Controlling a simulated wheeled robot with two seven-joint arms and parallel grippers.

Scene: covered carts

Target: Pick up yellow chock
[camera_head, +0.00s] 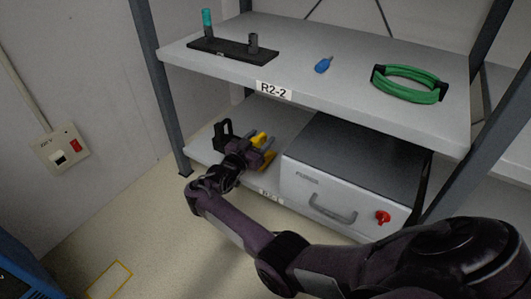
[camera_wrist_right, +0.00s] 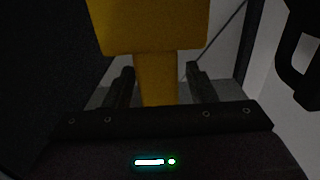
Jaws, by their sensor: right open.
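The yellow chock (camera_head: 260,139) sits on the lower shelf, left of the grey box, partly hidden by my right gripper. In the right wrist view the yellow chock (camera_wrist_right: 150,25) is large and close, with a narrower yellow part (camera_wrist_right: 157,80) running down between the two fingers. My right gripper (camera_head: 262,150) reaches in from the front at the lower shelf. In the wrist view the right gripper (camera_wrist_right: 158,85) is open, one finger on each side of the narrow part, with gaps visible. My left gripper is not in view.
A grey box (camera_head: 310,181) with a handle and red knob fills the right of the lower shelf. A black bracket (camera_head: 223,133) stands left of the chock. The upper shelf (camera_head: 300,40) overhangs, holding a green coil (camera_head: 410,84), a blue item (camera_head: 323,65) and a black rack (camera_head: 232,49).

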